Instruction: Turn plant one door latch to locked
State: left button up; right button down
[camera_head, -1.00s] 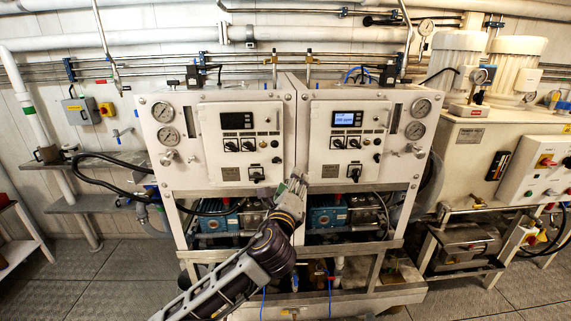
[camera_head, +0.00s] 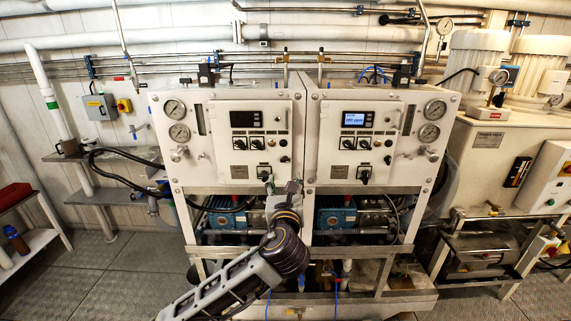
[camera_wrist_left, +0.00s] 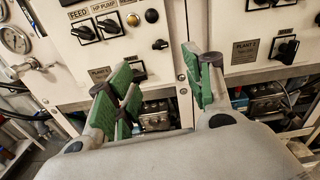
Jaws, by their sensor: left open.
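The plant one cabinet (camera_head: 205,150) is the left white panel. My right gripper is out of view.
Selector switches (camera_head: 248,143) sit above the plant one latch. Blue pumps (camera_head: 335,217) and frame rails lie below. Floor (camera_head: 110,285) is open at the left.

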pick_arm(q)
jog(key=shift+m, duration=0.6)
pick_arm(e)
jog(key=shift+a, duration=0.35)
pick_arm(q)
send_near(285, 161)
jog(key=w, duration=0.4)
jog(key=shift+w+p, duration=0.6)
jog(key=shift+w, duration=1.65)
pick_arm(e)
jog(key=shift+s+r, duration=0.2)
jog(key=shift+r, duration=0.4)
